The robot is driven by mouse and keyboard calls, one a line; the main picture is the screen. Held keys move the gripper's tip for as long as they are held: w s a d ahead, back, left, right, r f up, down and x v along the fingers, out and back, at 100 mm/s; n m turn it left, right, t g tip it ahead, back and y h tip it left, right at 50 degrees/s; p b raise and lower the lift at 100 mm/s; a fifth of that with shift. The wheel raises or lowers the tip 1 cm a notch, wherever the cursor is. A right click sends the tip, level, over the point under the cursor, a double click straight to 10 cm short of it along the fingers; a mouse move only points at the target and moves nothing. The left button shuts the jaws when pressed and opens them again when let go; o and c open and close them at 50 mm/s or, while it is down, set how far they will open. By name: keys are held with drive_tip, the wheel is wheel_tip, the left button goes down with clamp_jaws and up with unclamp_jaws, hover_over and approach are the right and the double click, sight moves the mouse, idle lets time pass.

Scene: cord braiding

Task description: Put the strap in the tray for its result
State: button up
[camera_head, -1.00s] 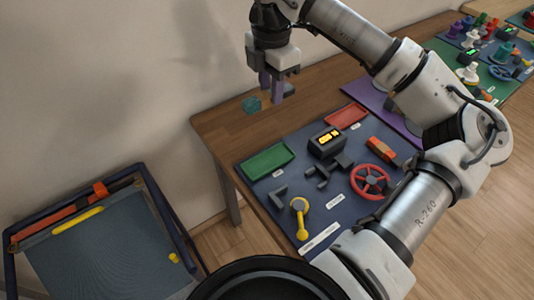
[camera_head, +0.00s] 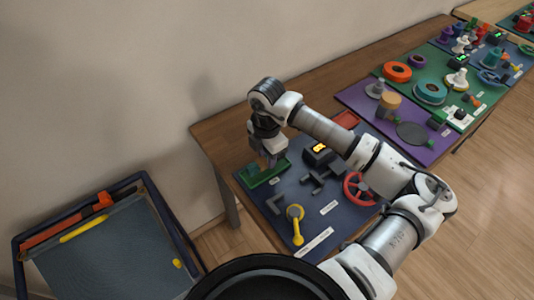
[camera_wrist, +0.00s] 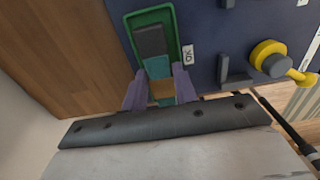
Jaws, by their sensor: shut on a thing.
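The strap (camera_wrist: 157,67) shows in the wrist view as a short teal piece with a tan part between my fingers. A dark grey block-like part (camera_wrist: 150,40) lies in line beyond the teal; I cannot tell for sure that it is joined. My gripper (camera_wrist: 160,90) is shut on the strap's near end. The green tray (camera_wrist: 175,30), labelled OK, lies under the strap, which is within its outline; I cannot tell whether it touches the floor. In the head view, my gripper (camera_head: 270,162) is at the green tray (camera_head: 269,179) and hides part of it.
A red tray (camera_head: 346,118) lies farther back on the dark blue mat. A black box with a lit display (camera_head: 318,152), a red wheel (camera_head: 358,190) and a yellow-handled lever (camera_head: 296,228) share the mat. A wall stands close on the left.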

drive_tip(key=shift+f, duration=0.35)
drive_tip(key=shift+f+b, duration=0.35)
drive_tip(key=shift+b, duration=0.15)
drive_tip(key=shift+f+b, duration=0.3)
drive_tip(key=shift+b, duration=0.1)
drive_tip(key=o, duration=1.1)
drive_tip(key=shift+c, duration=0.2)
drive_tip(key=shift+r, duration=0.1)
